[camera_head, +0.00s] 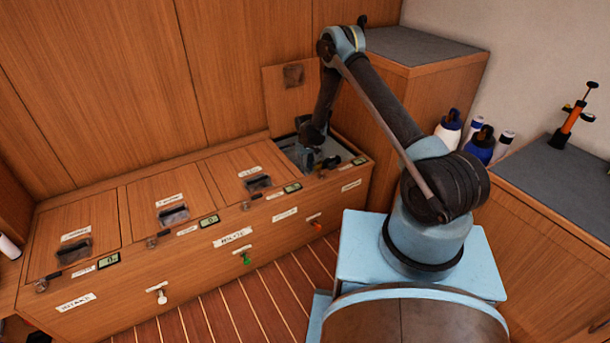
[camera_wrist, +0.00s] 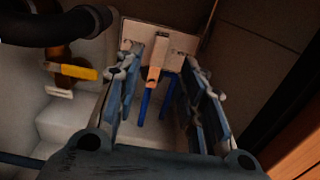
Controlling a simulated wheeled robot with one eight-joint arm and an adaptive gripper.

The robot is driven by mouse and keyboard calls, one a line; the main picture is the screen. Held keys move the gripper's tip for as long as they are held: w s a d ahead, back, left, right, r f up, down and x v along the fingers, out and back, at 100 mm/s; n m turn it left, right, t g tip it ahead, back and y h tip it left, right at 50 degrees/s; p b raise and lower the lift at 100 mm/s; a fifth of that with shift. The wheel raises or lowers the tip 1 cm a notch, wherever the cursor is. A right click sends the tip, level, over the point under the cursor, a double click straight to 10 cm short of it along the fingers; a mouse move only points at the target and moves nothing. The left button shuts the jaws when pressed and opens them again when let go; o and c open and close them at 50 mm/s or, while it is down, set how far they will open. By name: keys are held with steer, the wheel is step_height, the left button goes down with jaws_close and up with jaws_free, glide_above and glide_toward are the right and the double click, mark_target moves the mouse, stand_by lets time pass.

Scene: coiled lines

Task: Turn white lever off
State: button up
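A small white handle (camera_head: 160,292) sticks out from the left part of the bench front in the head view. In the wrist view, a white bar (camera_wrist: 60,93) lies under a yellow handle (camera_wrist: 72,70) at left; I cannot tell whether it is a lever. My gripper (camera_wrist: 160,62) is open, with its two fingers apart. Between them show an orange-tan lever (camera_wrist: 155,76) and blue bars (camera_wrist: 146,104), in front of a white plate (camera_wrist: 180,40). No contact is clear. In the head view my gripper (camera_head: 312,158) is down in the open right compartment.
The compartment's lid (camera_head: 291,90) stands raised against the wall. A dark hose (camera_wrist: 50,25) crosses the wrist view's upper left. Closed lids (camera_head: 170,200) line the bench at left. Green (camera_head: 245,259) and orange (camera_head: 317,224) handles sit on its front. A tall cabinet (camera_head: 400,90) stands at right.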

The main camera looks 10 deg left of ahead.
steer(key=shift+r, duration=2.55)
